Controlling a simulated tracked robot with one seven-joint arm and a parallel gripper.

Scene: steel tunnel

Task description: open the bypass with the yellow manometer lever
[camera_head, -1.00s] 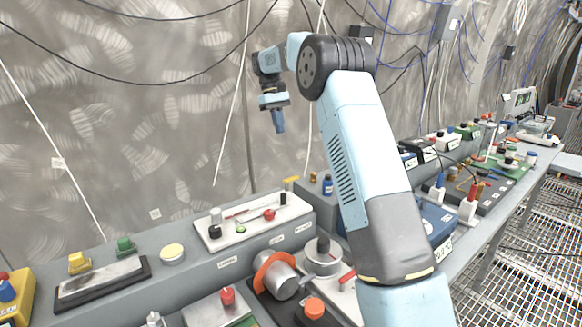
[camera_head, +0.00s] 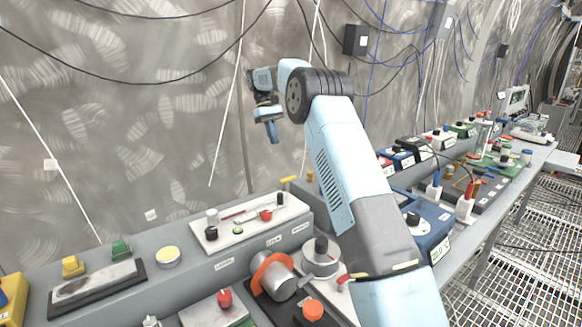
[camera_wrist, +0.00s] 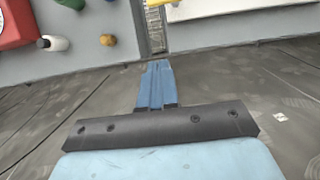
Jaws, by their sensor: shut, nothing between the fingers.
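My gripper (camera_head: 273,134) hangs high above the back of the bench in the head view, fingers pointing down. In the wrist view its blue fingers (camera_wrist: 156,84) are together with nothing between them. A small yellow piece, possibly the manometer lever (camera_head: 289,180), sits at the back edge of the bench below and slightly right of the gripper. A yellow strip (camera_wrist: 157,3), perhaps the same piece, is cut off at the top of the wrist view, beyond the fingertips. I cannot see a manometer dial, and the bypass cannot be told apart.
A white panel (camera_head: 222,241) with small knobs stands left of the yellow piece. An orange-ringed cylinder (camera_head: 283,284) lies in front. My arm hides part of the bench. In the wrist view, a red box (camera_wrist: 14,25) and an orange-brown knob (camera_wrist: 107,40) show upper left.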

